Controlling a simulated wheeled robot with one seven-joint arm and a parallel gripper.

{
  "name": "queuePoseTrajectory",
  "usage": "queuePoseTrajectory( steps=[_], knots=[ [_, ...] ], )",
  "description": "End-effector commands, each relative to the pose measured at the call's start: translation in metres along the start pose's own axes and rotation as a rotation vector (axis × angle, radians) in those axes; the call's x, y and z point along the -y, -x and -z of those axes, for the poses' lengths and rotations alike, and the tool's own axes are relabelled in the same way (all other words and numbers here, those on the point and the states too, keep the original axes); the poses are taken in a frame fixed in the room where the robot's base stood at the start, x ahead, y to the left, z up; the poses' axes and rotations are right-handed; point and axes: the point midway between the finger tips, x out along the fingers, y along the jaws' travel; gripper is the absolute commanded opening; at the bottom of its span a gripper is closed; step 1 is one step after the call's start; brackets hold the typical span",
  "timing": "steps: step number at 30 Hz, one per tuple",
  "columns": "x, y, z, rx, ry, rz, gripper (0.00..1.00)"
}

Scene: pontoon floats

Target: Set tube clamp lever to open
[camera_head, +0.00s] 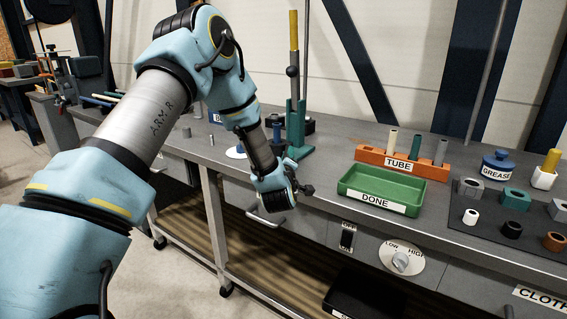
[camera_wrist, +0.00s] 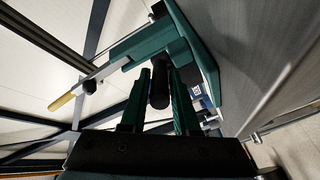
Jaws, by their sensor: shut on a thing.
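The tube clamp (camera_head: 297,115) is a teal upright on a flat base near the back of the bench. In the wrist view the clamp body (camera_wrist: 150,48) lies ahead, and the yellow-ended rod (camera_wrist: 62,102) runs left. My gripper (camera_wrist: 159,75) has its two teal fingers closed on either side of a black cylindrical grip (camera_wrist: 159,92) at the clamp. Its fingertips are hard to make out in the head view. I cannot tell how the grip joins the clamp.
To the right are an orange TUBE rack (camera_head: 400,164), a green DONE tray (camera_head: 380,207), a blue GREASE jar (camera_head: 497,166) and a dark mat (camera_head: 490,222) with several coloured parts. A LOW/HIGH dial (camera_head: 401,260) is on the bench front.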

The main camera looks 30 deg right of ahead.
Motion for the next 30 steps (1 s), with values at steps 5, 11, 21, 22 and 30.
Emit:
queuePoseTrajectory(
  steps=[5,11,21,22,30],
  knots=[
    [-0.0033,-0.002,-0.0093,-0.1,0.001,0.058,0.0],
    [-0.0079,-0.0021,-0.011,-0.156,0.001,0.1,0.0],
    [-0.0085,-0.0018,-0.0101,-0.162,0.0,0.106,0.31],
    [-0.0085,-0.0018,-0.0101,-0.161,0.0,0.106,0.34],
    [-0.0083,-0.0014,-0.011,-0.159,0.0,0.106,0.59]
  ],
)
